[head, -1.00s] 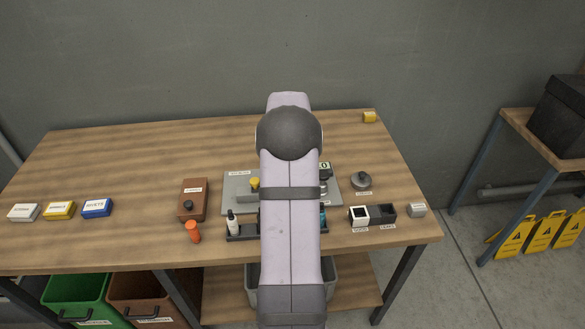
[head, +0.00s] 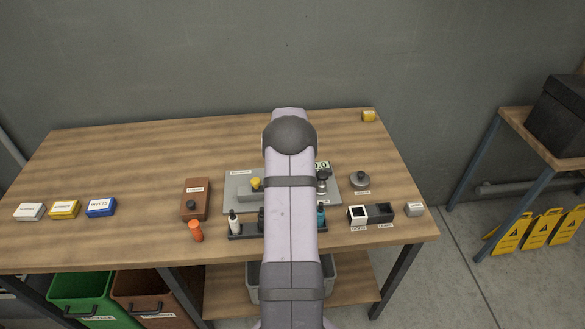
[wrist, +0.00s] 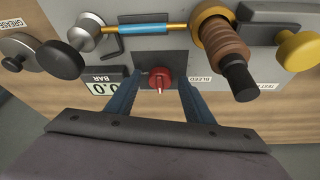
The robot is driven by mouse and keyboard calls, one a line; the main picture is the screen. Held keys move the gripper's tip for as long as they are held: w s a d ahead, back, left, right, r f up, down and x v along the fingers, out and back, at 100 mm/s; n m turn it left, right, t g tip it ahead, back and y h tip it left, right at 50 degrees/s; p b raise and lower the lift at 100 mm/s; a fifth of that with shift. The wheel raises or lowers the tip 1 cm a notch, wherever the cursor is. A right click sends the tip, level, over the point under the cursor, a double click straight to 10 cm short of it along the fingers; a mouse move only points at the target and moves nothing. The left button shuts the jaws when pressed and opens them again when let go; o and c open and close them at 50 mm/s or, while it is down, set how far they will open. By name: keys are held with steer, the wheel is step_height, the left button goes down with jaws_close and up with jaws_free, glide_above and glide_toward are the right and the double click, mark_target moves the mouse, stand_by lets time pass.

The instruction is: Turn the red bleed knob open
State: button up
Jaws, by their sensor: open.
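The red bleed knob (wrist: 159,78) sits on a dark mount on the grey panel in the wrist view, with a pale pointer line running roughly up and down in the picture. A "BLEED" label (wrist: 199,79) is at its right. My gripper (wrist: 158,90) is open, with one blue finger on each side of the knob. Gaps show between fingers and knob; I cannot tell the remaining depth. In the head view, my arm hides the knob and gripper. The bar display (wrist: 107,86) reads 0.0.
A hose fitting (wrist: 225,50) with a black end and a yellow knob (wrist: 299,50) stand out at the right. A grey round handle (wrist: 60,58) stands out at the left. A bottle rack (head: 247,232) lies in front of the panel (head: 236,190).

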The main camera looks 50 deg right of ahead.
steer(key=c, duration=1)
steer(key=shift+c, duration=0.2)
